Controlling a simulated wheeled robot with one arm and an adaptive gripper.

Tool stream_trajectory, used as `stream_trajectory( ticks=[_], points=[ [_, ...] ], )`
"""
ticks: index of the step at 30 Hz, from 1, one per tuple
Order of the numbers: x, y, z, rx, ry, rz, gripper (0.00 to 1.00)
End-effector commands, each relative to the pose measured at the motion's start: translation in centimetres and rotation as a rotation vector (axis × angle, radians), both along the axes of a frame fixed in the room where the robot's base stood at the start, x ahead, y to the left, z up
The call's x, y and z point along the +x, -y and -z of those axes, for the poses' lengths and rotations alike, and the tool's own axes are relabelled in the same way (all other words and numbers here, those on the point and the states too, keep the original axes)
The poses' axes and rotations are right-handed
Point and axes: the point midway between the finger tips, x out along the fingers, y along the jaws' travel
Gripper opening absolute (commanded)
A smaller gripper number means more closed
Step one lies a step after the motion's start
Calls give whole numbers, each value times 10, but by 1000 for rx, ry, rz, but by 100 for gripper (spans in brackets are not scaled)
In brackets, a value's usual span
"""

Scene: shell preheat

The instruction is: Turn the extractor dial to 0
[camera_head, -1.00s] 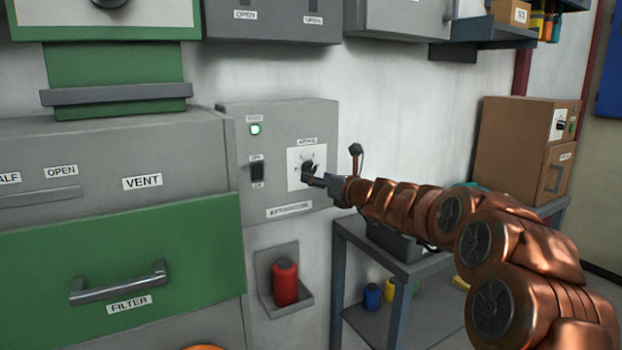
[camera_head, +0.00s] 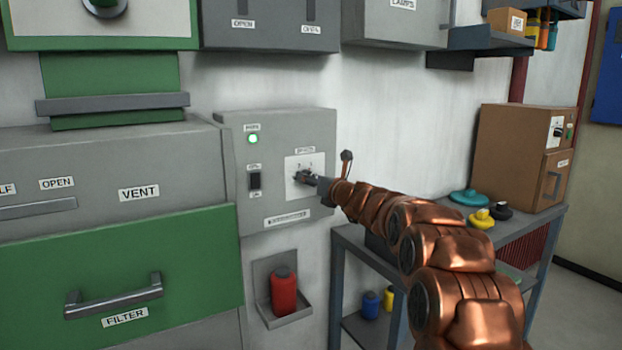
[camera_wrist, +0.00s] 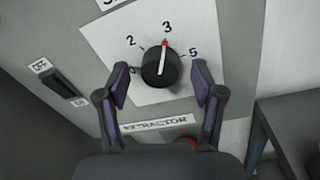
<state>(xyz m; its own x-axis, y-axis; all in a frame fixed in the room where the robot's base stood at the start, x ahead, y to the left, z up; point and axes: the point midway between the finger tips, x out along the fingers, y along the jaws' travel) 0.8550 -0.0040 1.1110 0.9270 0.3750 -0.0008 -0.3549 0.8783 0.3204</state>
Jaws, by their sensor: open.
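The extractor dial (camera_wrist: 160,68) is a round black knob on a white plate marked 0, 2, 3 and 5. Its white pointer line with a red tip points up at the 3. The label "EXTRACTOR" (camera_wrist: 156,124) is below it in the wrist view. My gripper (camera_wrist: 160,76) is open, with one finger to the left and one to the right of the dial, a gap showing on both sides. In the head view my gripper (camera_head: 312,180) reaches the dial plate (camera_head: 291,163) on the grey control box (camera_head: 275,125) and partly hides the dial.
A black rocker switch (camera_head: 255,180) and a lit green lamp (camera_head: 253,139) are left of the dial. A red bottle (camera_head: 284,290) sits in a holder below. A grey table (camera_head: 350,240) with weights stands right, under my arm. Green filter drawer (camera_head: 120,265) is at left.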

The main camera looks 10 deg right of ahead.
Motion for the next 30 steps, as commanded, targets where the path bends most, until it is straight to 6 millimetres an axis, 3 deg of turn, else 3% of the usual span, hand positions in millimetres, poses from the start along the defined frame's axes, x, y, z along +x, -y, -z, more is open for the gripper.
stream_trajectory(
  ticks=[14, 30],
  points=[
    [7, -2, 0, 1, 0, 0, 67],
    [7, -2, 0, 0, 0, 0, 11]
  ],
)
